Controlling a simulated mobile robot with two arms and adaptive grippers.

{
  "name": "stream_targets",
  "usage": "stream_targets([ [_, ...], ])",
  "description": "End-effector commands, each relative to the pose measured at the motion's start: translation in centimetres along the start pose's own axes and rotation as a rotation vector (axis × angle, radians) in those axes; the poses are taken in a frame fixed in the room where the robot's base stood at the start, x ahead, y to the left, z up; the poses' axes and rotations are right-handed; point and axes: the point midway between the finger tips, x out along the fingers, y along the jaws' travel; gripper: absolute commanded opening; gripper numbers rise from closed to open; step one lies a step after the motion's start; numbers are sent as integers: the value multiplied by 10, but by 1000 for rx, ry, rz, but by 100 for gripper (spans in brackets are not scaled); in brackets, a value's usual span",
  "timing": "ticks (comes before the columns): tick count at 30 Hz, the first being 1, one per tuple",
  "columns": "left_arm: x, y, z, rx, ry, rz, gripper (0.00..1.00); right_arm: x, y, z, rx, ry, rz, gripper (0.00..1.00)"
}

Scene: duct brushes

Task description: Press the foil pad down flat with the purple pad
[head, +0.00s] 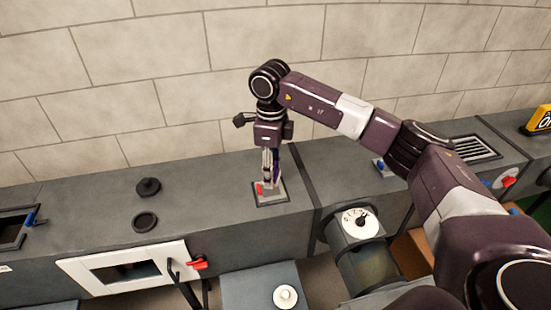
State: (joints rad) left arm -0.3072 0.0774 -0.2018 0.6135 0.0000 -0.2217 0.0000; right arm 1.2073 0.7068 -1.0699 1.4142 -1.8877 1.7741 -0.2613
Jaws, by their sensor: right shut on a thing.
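The foil pad (273,196) looks like a light grey patch inside a dark square frame on top of the grey duct. My right gripper (270,172) points straight down over this patch, shut on a small purple thing, likely the purple pad (276,173). The fingers hide much of it, and I cannot tell whether it touches the foil. A small red piece (260,188) shows at the left of the patch. My left gripper is not in view.
The grey duct (100,205) runs along a block wall. A black knob (148,187) and a dark round port (145,221) lie to the left. A white-framed window (85,273) with a red handle (197,263) is in front. A white dial (360,222) stands to the right.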

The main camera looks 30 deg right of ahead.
Motion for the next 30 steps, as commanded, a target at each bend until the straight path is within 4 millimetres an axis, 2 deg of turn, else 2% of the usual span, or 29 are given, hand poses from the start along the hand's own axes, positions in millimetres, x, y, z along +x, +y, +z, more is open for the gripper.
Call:
stream_targets([
  [3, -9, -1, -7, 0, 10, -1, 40, -1, -14, -3, 188, 0, 1, 20],
  [9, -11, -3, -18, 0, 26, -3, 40, 3, -23, -5, 330, -1, 1, 20],
  [17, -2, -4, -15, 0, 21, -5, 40, 16, -23, -5, 338, -1, 0, 20],
  [30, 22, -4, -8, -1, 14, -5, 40, 59, -23, -5, 336, -2, 0, 20],
])
